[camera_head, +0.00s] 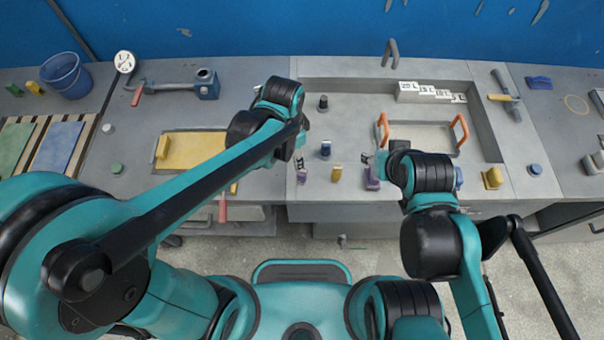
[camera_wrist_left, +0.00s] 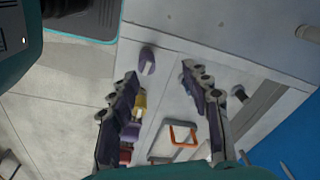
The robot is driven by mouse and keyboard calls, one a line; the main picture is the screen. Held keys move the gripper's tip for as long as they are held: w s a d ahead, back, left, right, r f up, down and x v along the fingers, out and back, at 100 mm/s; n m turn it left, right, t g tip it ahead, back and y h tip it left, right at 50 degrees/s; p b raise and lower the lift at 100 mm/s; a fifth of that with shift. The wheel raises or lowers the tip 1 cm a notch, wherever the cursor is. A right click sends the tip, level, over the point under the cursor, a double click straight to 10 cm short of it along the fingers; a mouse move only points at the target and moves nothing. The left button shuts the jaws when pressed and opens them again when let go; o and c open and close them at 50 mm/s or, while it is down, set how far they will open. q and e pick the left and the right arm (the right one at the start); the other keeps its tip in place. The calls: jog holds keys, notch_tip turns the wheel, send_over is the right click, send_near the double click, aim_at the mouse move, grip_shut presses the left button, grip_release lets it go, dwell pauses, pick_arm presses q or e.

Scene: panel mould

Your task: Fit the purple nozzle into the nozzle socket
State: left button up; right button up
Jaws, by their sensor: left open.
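A small purple piece with a pale face (camera_head: 302,178), which looks like the nozzle, stands near the front edge of the grey bench. It also shows in the left wrist view (camera_wrist_left: 147,62), ahead of the fingertips and apart from them. My left gripper (camera_head: 300,160) is open and empty just above and behind it. A larger purple piece (camera_head: 372,180) stands further right along the front edge. My right gripper (camera_head: 368,160) is close to that piece; its fingers are small and partly hidden by the arm. I cannot tell which part is the nozzle socket.
A yellow piece (camera_head: 337,173) and a blue piece (camera_head: 325,150) stand between the grippers. A mould frame with orange handles (camera_head: 461,131) lies behind the right arm. A yellow panel (camera_head: 195,150) lies left.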

aim_at(302, 172)
pick_arm(q)
jog(key=d+f+m, duration=0.1)
jog(key=d+f+m+g, duration=0.1)
jog(key=d, duration=0.1)
jog(key=shift+s+d+f, duration=0.1)
jog(key=shift+d+f, duration=0.1)
jog(key=shift+f, duration=0.15)
jog(key=f+b, duration=0.1)
jog(key=f, duration=0.4)
jog(key=a+f+b, duration=0.1)
jog(key=f, duration=0.1)
jog(key=shift+s+f+b, duration=0.15)
jog(key=shift+s+b, duration=0.15)
jog(key=shift+b, duration=0.05)
jog(key=shift+d+f, duration=0.1)
jog(key=shift+f, duration=0.15)
grip_shut()
